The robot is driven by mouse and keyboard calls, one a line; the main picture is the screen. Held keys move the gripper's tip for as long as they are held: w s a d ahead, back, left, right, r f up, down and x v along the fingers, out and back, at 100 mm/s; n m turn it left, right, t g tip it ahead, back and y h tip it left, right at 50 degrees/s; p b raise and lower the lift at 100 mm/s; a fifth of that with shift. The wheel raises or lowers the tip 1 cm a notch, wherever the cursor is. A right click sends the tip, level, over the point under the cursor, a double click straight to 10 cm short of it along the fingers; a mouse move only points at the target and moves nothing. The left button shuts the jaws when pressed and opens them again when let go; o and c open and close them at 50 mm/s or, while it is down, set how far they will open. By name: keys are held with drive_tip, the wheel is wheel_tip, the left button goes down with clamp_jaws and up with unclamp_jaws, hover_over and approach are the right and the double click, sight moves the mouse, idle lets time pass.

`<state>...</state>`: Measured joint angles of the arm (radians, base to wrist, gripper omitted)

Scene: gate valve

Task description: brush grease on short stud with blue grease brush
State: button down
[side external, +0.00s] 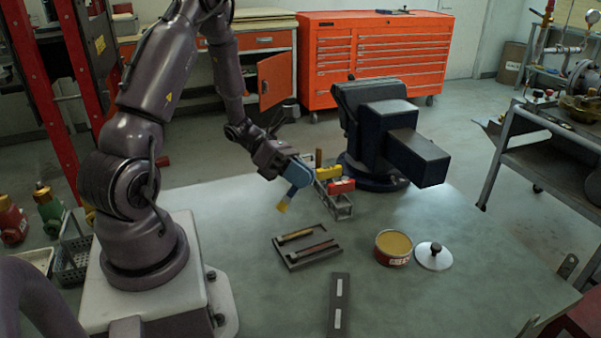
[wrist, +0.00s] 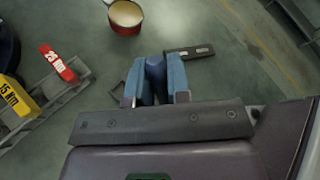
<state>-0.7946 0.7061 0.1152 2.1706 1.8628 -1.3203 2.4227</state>
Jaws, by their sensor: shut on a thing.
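My gripper (side external: 292,172) is shut on the blue grease brush (side external: 292,190), held above the bench with its yellow bristles pointing down. In the wrist view the brush's blue handle (wrist: 155,80) sits between the blue fingers, and its bristles are hidden. A dark tray (side external: 293,264) holds two bars that look like studs. The shorter-looking one, likely the short stud (side external: 296,236), lies at the back; a longer, browner one (side external: 312,250) lies in front. An open grease tin (side external: 393,247) stands right of the tray.
The tin's lid (side external: 434,257) lies beside it. A dark strip with white labels (side external: 338,305) lies in front. A rack with red and yellow labelled pieces (side external: 340,195) stands behind the tray, near a large dark vise (side external: 385,130). The front right bench is clear.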

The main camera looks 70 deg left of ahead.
drive_tip(key=shift+f, duration=3.85)
drive_tip(key=shift+w+a, duration=0.1)
drive_tip(key=shift+w, duration=0.75)
drive_tip(key=shift+w+a+f, duration=0.1)
drive_tip(key=shift+w+a, duration=0.05)
drive_tip(key=shift+w, duration=1.35)
drive_tip(key=shift+w+a+f, duration=0.1)
drive_tip(key=shift+w+a, duration=0.05)
drive_tip(key=shift+w, duration=1.35)
drive_tip(key=shift+s+r, duration=0.2)
drive_tip(key=shift+s, duration=0.75)
drive_tip(key=shift+s+d, duration=0.2)
drive_tip(key=shift+s, duration=1.3)
drive_tip(key=shift+s+d, duration=0.15)
drive_tip(key=shift+s, duration=1.35)
drive_tip(key=shift+w+r, duration=0.1)
drive_tip(key=shift+r, duration=3.95)
